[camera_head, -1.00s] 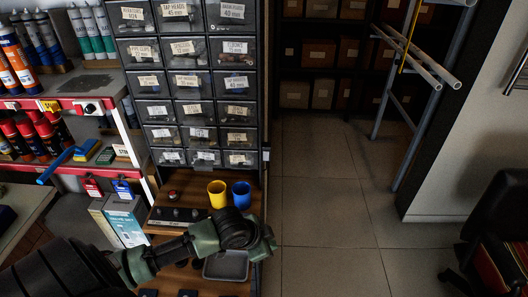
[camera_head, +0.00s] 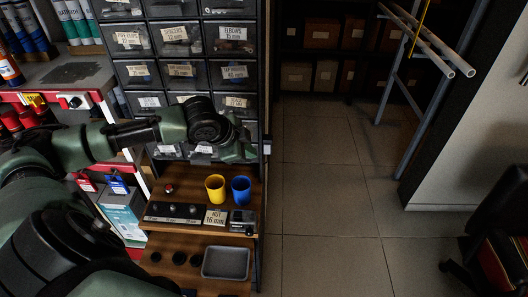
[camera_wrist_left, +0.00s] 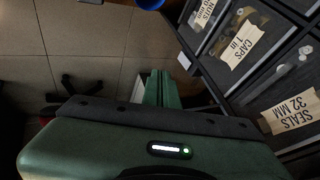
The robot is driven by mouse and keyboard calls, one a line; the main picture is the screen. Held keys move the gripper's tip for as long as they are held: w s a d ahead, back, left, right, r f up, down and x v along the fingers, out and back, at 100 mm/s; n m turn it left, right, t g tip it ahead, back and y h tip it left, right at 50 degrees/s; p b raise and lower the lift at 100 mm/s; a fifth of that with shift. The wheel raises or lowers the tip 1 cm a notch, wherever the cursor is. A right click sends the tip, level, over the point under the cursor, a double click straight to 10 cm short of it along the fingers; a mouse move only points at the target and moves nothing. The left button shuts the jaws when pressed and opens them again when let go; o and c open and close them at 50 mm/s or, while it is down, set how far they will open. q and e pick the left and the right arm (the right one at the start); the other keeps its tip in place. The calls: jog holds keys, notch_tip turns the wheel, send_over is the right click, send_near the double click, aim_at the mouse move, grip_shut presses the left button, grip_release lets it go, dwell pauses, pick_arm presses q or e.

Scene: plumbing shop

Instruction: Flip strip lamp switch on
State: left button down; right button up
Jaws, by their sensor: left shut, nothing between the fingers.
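A small pale fitting (camera_head: 267,147), which may be the strip lamp switch, sits on the right edge of the drawer cabinet; its on or off position is too small to tell. It seems to show in the left wrist view as a pale piece (camera_wrist_left: 184,61) beside the fingertips. My left gripper (camera_head: 246,152) is shut and empty in front of the lower drawers, just left of this fitting. Its closed green fingers (camera_wrist_left: 161,78) show in the left wrist view, apparently apart from the fitting. My right gripper is not in view.
A yellow cup (camera_head: 215,188) and a blue cup (camera_head: 241,189) stand on the wooden shelf below, behind a grey tray (camera_head: 226,263). A white plate with a dark knob (camera_head: 75,101) is on the left shelf edge.

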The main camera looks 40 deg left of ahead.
aim_at(264, 152)
pick_arm(q)
jog(key=shift+f, duration=0.1)
jog(key=shift+w+a+f+p, duration=0.25)
jog(key=shift+w+f, duration=1.2)
jog(key=shift+w, duration=0.05)
jog(key=shift+w+a+f+p, duration=0.2)
jog(key=shift+w+f+p, duration=0.05)
jog(key=shift+w+f, duration=1.25)
jog(key=shift+w+a+f+p, duration=0.25)
jog(key=shift+w+f, duration=1.1)
jog(key=shift+w, duration=0.2)
jog(key=shift+w, duration=0.1)
jog(key=shift+a, duration=0.1)
